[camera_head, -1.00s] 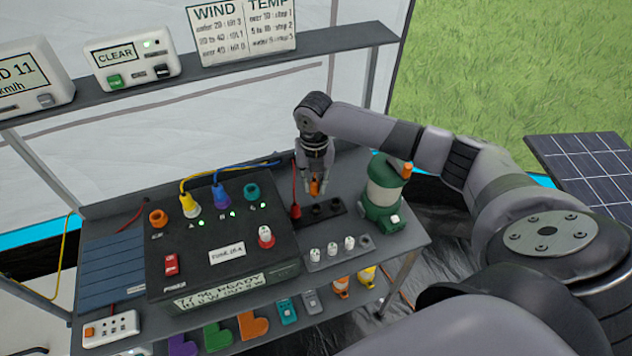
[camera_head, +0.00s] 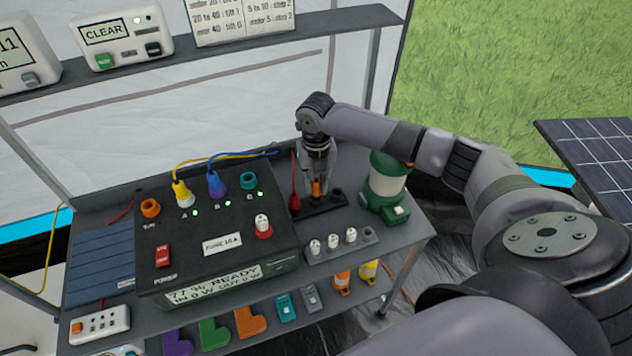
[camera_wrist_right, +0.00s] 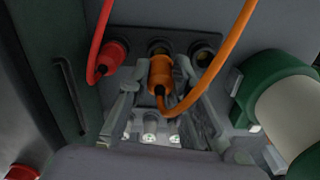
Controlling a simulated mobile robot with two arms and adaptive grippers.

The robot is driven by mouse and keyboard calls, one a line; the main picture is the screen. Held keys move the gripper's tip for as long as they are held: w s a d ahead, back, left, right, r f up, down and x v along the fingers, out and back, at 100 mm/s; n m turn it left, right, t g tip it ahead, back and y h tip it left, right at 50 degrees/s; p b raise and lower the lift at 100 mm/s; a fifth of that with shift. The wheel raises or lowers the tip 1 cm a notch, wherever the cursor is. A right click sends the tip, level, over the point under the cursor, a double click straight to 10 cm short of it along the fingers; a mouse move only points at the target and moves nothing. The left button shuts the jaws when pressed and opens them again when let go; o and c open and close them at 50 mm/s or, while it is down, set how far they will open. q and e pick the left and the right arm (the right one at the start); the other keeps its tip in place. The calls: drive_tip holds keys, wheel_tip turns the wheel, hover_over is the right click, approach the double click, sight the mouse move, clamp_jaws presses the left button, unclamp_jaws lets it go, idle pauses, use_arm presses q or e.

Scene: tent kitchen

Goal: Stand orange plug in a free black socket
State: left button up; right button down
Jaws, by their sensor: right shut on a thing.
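My right gripper (camera_head: 316,192) is shut on the orange plug (camera_wrist_right: 160,72), which points down with its orange cord (camera_wrist_right: 215,70) looping to the right. The plug (camera_head: 316,187) is over the middle socket of the black socket strip (camera_head: 322,207). Its lower end is hidden, so I cannot tell whether it is in the socket. The red plug (camera_head: 295,202) stands in the left socket, also seen in the right wrist view (camera_wrist_right: 115,52). The right socket (camera_head: 337,193) is empty. My left gripper is not in view.
A green and white lantern (camera_head: 386,185) stands close on the right. The black power box (camera_head: 215,240) is on the left. A grey strip with several white fuses (camera_head: 333,242) lies in front. Shelf posts and the back wall are behind.

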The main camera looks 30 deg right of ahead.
drive_tip(key=shift+p, duration=1.15)
idle(1.4)
drive_tip(key=shift+f+b, duration=0.65)
drive_tip(key=shift+f, duration=0.8)
idle(0.4)
drive_tip(key=c, duration=1.4)
unclamp_jaws()
drive_tip(key=shift+o, duration=0.2)
drive_tip(key=shift+r, duration=0.1)
wheel_tip(320, 180, up, 11)
drive_tip(key=shift+r, duration=0.4)
